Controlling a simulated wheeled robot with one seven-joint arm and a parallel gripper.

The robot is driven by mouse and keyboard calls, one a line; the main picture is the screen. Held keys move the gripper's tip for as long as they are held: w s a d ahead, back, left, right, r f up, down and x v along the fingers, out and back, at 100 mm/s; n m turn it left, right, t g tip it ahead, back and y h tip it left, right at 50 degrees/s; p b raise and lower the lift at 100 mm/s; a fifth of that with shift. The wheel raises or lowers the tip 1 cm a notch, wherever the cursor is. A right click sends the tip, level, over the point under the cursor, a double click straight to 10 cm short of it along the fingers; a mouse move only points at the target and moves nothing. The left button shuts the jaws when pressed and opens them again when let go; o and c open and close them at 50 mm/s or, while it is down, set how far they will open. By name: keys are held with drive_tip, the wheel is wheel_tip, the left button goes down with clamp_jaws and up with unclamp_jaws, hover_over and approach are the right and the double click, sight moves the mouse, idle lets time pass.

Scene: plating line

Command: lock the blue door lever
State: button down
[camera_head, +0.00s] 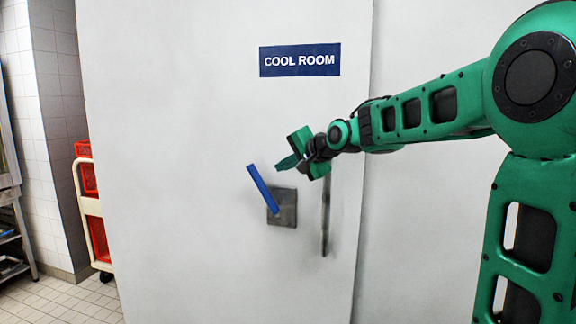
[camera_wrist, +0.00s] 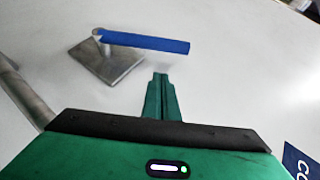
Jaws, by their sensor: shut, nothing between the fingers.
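The blue door lever (camera_head: 262,189) is on a square metal plate (camera_head: 284,207) on the white door (camera_head: 190,150). It slants up and to the left from the plate in the head view. In the wrist view the lever (camera_wrist: 150,42) extends from a pivot on its plate (camera_wrist: 106,62). My gripper (camera_head: 281,166) is to the right of the lever's upper end and apart from it in the head view. In the wrist view my closed fingers (camera_wrist: 160,80) point towards the lever, with a gap. My gripper is shut and empty.
A vertical metal handle (camera_head: 325,215) is on the door right of the plate. A "COOL ROOM" sign (camera_head: 300,60) is above. A cart with red crates (camera_head: 88,180) stands left of the door, with a metal rack (camera_head: 12,220) at the far left. The door face around the lever is clear.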

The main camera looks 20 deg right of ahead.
sight(269, 197)
drive_tip(key=shift+w+a+f, duration=0.95)
drive_tip(key=shift+w+a, duration=0.25)
drive_tip(key=shift+a, duration=0.05)
drive_tip(key=shift+w+a+f, duration=0.25)
drive_tip(key=shift+a+f, duration=0.15)
drive_tip(key=shift+a, duration=0.2)
